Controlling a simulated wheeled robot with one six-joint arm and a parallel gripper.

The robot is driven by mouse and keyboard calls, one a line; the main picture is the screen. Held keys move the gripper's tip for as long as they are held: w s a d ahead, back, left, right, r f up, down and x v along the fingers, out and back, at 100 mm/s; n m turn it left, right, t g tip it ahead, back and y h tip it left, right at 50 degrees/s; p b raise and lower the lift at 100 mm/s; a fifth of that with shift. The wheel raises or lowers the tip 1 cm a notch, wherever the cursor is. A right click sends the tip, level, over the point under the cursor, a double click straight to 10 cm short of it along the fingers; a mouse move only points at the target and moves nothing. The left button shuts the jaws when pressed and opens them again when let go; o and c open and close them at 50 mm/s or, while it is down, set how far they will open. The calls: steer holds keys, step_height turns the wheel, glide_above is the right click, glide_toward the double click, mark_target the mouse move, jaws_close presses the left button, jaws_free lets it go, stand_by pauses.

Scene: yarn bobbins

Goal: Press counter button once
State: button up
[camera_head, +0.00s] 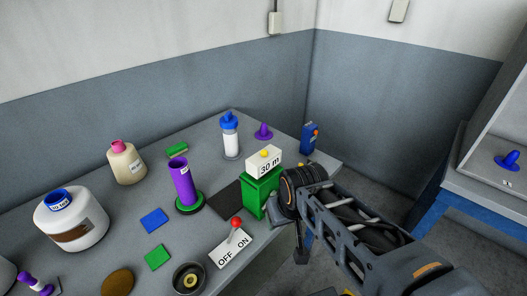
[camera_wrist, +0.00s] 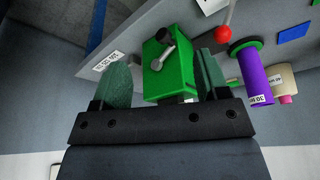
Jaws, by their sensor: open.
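The counter is a white box (camera_head: 264,163) marked "30 m" with a yellow button (camera_head: 264,153) on top. It sits on a green block (camera_head: 258,192) near the table's right edge. In the wrist view, the green block (camera_wrist: 168,70) shows between my fingers with a grey crank and dark knob (camera_wrist: 164,36). The yellow button does not show there. My gripper (camera_wrist: 162,78) is open, with one finger on each side of the block in the picture; contact cannot be told. In the head view my arm stands right of the block, and the fingertips cannot be made out.
A red-knobbed lever (camera_head: 236,224) on an OFF/ON plate (camera_head: 230,247) stands in front of the counter. A purple bobbin (camera_head: 183,182) stands left of it. A white bottle (camera_head: 230,137), purple cone (camera_head: 264,131) and blue device (camera_head: 309,138) stand behind.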

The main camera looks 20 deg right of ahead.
jaws_close()
stand_by(0.4)
stand_by(0.9)
